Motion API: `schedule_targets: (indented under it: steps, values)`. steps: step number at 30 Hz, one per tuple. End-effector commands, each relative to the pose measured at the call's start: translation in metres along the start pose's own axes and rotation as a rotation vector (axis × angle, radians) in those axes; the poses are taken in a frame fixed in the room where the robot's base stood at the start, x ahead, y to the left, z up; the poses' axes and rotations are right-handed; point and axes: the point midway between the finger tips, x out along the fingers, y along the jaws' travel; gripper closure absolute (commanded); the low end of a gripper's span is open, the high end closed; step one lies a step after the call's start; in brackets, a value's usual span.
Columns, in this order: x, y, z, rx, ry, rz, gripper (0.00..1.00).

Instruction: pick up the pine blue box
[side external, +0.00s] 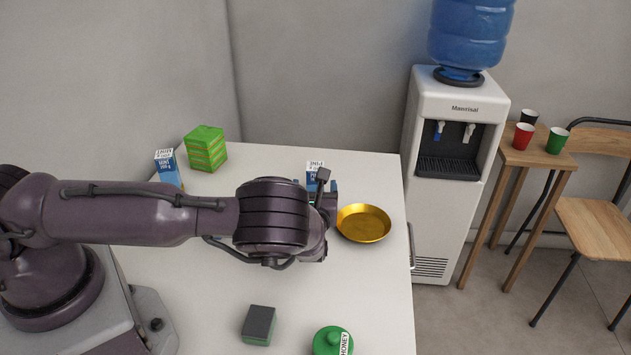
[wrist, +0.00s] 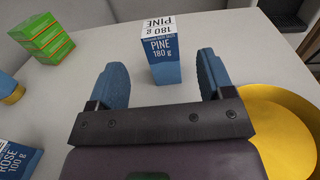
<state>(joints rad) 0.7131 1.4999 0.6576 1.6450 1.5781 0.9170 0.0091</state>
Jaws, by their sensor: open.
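The pine blue box (wrist: 162,70) stands upright on the white counter in the wrist view, its white top and front label reading PINE 180 g. My gripper (wrist: 161,62) is open, its two blue fingers on either side of the box in the picture. The box appears just beyond the fingertips with nothing held; whether they reach alongside it is hard to tell. In the side external view the pine box (side external: 314,168) shows its upper part behind my wrist; its lower part and most of my gripper are hidden by my arm.
A gold dish (side external: 363,223) lies close to the right of my gripper. Another blue box (side external: 168,170) and a green striped block (side external: 206,150) stand at the back left. A grey-topped green box (side external: 259,325) and a green honey jar (side external: 332,341) are in front. A rose box (wrist: 17,158) is lower left.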

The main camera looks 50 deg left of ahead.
Motion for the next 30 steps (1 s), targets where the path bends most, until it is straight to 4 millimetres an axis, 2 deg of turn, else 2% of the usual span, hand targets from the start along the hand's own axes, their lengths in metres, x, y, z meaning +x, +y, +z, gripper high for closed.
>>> schedule_targets:
  steps: [3, 10, 18, 27, 30]
  values:
    - [0.018, 0.001, -0.001, -0.001, 0.001, 0.002, 0.26]
    - [0.035, 0.000, 0.000, -0.002, 0.001, 0.002, 0.26]
    - [0.072, 0.000, 0.000, -0.001, 0.002, 0.003, 0.26]
    - [0.077, 0.000, 0.001, -0.001, 0.002, 0.001, 0.26]
    - [0.077, 0.000, 0.001, -0.001, 0.002, 0.001, 0.48]
